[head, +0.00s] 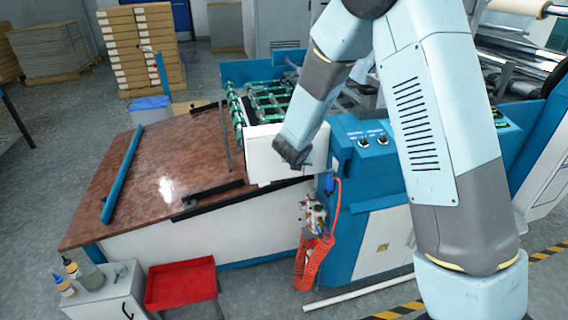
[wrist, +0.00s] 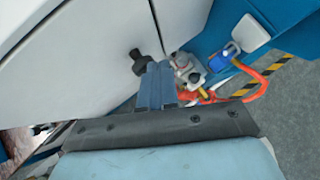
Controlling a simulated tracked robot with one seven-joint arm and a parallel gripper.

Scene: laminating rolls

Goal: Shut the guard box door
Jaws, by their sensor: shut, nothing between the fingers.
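The white guard box (head: 262,158) stands at the near end of the green-roller feeder, at the corner of the table. My gripper (head: 291,156) is in front of its white face and hides part of it. In the wrist view, a large white panel (wrist: 85,60) with a black knob (wrist: 137,57) fills the left. A dark seam parts it from a white panel (wrist: 182,20) at right. My gripper (wrist: 155,72) is shut and empty, its blue fingers close beside the knob. I cannot tell whether they touch it, or how far the door stands open.
The blue machine side with switches (head: 370,140) is just right of the box. An orange coiled hose (head: 318,255) and fittings hang below; they show close behind my fingers in the wrist view. A brown table (head: 160,185) spreads left. A red tray (head: 181,285) stands in front.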

